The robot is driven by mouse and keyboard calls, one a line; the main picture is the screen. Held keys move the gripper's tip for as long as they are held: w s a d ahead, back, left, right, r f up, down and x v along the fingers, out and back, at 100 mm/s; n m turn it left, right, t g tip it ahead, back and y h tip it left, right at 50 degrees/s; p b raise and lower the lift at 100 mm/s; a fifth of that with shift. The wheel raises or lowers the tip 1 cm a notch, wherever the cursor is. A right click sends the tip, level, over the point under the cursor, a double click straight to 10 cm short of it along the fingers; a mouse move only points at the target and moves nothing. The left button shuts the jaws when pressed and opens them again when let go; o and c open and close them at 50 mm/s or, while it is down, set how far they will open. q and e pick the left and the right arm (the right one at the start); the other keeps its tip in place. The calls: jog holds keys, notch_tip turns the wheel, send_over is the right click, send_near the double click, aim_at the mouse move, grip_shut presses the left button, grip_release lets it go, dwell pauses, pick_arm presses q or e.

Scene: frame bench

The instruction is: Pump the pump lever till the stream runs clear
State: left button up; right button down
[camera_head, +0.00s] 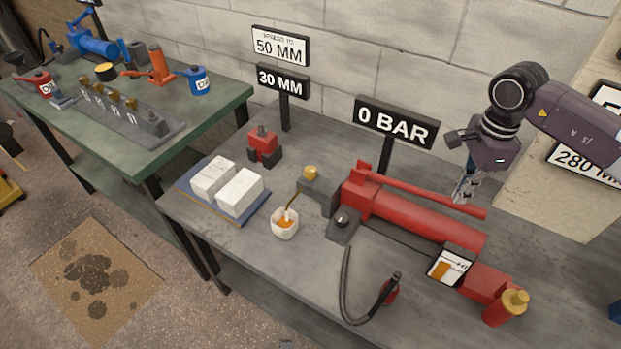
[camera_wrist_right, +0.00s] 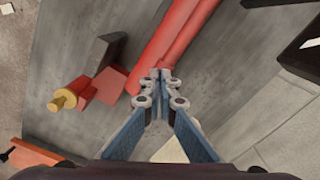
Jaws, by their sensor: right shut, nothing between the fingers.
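The red hand pump (camera_head: 420,222) lies on the grey bench, and its long red pump lever (camera_head: 425,195) is low along the barrel. A sign reads 0 BAR (camera_head: 396,122). A thin spout from the brass-knobbed block (camera_head: 318,195) points into a white cup (camera_head: 285,230) with orange contents; whether liquid is flowing I cannot tell. My right gripper (camera_head: 463,190) is shut and empty close to the lever's free end; in the right wrist view its fingertips (camera_wrist_right: 161,74) appear beside the red bars (camera_wrist_right: 180,45), contact unclear. My left gripper is out of view.
A black hose (camera_head: 345,290) curls in front of the pump. White blocks (camera_head: 240,193) on a blue tray and a small red jack (camera_head: 263,146) stand left. Signs reading 30 MM and 50 MM rise behind. A green bench (camera_head: 200,122) with tools is farther left.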

notch_tip(320, 180, down, 3)
jog(key=shift+r+b, duration=0.2)
jog(key=shift+b, duration=0.4)
jog(key=shift+r+p, duration=0.45)
jog(key=shift+r, duration=0.1)
notch_tip(320, 180, up, 8)
jog(key=p, duration=0.5)
pick_arm(q)
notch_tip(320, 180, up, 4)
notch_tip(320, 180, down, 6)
jog(key=b, duration=0.6)
pick_arm(e)
notch_tip(320, 180, down, 9)
jog(key=shift+r, duration=0.1)
notch_tip(320, 180, up, 9)
jog(key=p, duration=0.5)
jog(key=shift+p, duration=0.3)
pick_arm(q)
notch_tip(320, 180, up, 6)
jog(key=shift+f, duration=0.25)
pick_arm(e)
jog(key=shift+f, duration=0.25)
